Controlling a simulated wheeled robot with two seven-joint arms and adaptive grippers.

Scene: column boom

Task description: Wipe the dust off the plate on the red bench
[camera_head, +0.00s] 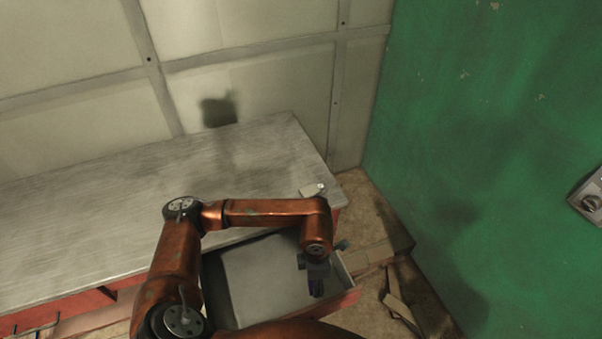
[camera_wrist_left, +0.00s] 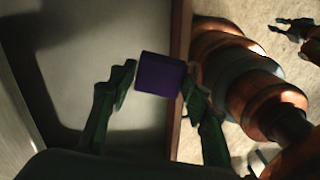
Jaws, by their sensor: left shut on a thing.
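The red bench (camera_head: 60,247) has a grey top. A small pale plate (camera_head: 308,191) with a whitish spot lies on the bench top near its front right corner; any dust is too fine to make out. My left gripper (camera_head: 318,281) points down over the open drawer, below and in front of the plate. It is shut on a purple block (camera_wrist_left: 159,74), which sits between both fingers in the left wrist view. In the head view the block (camera_head: 317,289) looks small and dark. My right gripper (camera_wrist_left: 287,26) shows at the wrist view's upper right, fingers apart and empty.
The bench's drawer (camera_head: 345,298) is pulled out, with a pale grey floor inside. A green wall (camera_head: 480,130) with a grey switch box (camera_head: 588,199) stands at right. Scraps (camera_head: 398,301) lie on the floor. The bench top left of the plate is clear.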

